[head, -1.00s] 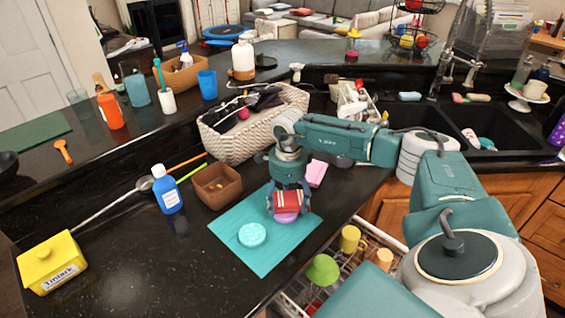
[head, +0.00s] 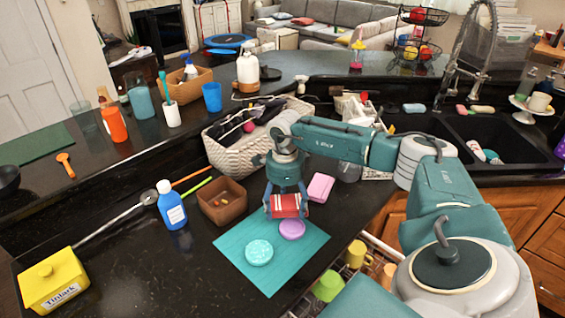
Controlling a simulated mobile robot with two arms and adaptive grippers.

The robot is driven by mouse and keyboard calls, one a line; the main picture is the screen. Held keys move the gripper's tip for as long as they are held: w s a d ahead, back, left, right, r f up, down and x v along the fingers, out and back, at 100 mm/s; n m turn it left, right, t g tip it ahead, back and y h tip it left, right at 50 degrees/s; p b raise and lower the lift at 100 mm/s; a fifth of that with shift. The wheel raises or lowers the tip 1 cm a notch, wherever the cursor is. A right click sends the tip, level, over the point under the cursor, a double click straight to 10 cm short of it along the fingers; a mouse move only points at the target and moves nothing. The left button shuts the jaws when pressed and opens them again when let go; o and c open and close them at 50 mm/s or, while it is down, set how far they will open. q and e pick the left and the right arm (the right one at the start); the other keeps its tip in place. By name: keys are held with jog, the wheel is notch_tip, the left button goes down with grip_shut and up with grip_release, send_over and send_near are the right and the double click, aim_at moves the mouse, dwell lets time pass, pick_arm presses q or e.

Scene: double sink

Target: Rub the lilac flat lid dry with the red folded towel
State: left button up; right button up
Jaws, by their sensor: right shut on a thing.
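The lilac flat lid (head: 292,229) lies on the teal mat (head: 295,262), near its upper right part. The red folded towel (head: 285,206) is held in my right gripper (head: 286,208), which is shut on it. The towel is just behind the lid and overlaps its far edge in the picture; I cannot tell whether they touch. A turquoise round lid (head: 259,253) lies on the mat to the left of the lilac one. My left gripper is not in view.
A brown box (head: 222,203) and a blue bottle (head: 172,207) stand left of the mat. A woven basket (head: 235,155) and a pink block (head: 320,187) are behind. An open dish rack with cups (head: 328,286) is at the right.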

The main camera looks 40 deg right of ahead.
jog(key=shift+s+r+p, duration=0.2)
jog(key=shift+r+p, duration=0.2)
jog(key=shift+r, duration=0.95)
jog(key=shift+w+r+p, duration=0.2)
jog(key=shift+r+p, duration=0.35)
jog(key=shift+p, duration=0.1)
jog(key=shift+r+p, duration=0.4)
jog(key=shift+r, duration=0.35)
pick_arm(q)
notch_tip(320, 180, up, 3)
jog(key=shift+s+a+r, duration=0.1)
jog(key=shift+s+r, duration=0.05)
pick_arm(e)
jog(key=shift+s, duration=0.1)
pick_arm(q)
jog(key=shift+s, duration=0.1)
pick_arm(e)
jog(key=shift+a+f, duration=0.1)
jog(key=shift+a, duration=0.05)
